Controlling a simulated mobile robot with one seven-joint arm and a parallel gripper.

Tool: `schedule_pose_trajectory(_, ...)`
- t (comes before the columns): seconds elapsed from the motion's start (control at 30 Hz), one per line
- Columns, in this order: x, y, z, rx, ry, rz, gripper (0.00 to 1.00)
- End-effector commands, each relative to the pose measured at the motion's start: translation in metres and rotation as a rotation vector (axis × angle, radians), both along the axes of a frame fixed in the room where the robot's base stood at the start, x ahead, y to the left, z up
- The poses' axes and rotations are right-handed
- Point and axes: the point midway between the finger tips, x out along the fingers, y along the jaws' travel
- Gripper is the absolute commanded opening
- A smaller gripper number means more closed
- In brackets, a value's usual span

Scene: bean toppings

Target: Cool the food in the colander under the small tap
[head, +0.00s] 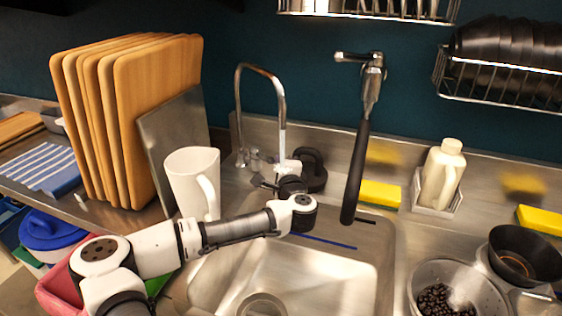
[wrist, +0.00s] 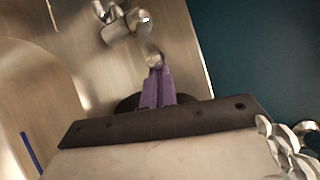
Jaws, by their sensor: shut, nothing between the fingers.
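The small tap (head: 262,72) is a thin curved metal spout behind the sink. I cannot tell whether water runs from it. Its metal body and knobs (wrist: 120,25) show at the top of the wrist view. My gripper (head: 262,182) is at the base of this tap. In the wrist view my gripper's purple fingers (wrist: 157,74) are shut, with their tips at a rounded metal knob (wrist: 153,56); I cannot tell whether they touch it. The metal colander (head: 418,277) with dark beans (head: 441,300) is at the lower right, right of the sink, partly cut off by the frame.
The sink (head: 335,270) lies below my arm. A larger tap with a black hose (head: 356,170) hangs over it. A white jug (head: 192,178) and cutting boards (head: 180,85) stand left. A soap bottle (head: 441,172), yellow sponge (head: 380,193) and black pan (head: 524,252) are right.

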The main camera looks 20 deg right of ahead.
Motion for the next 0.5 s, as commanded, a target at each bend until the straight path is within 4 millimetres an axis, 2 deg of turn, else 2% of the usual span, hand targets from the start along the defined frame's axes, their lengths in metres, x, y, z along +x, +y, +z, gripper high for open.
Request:
schedule_pose_trajectory(0.37, -0.0002, 0.0009, -0.0008, 0.000, 0.001, -0.004, 0.00)
schedule_pose_trajectory(0.5, -0.0013, 0.0081, -0.0046, -0.002, 0.005, -0.050, 0.00)
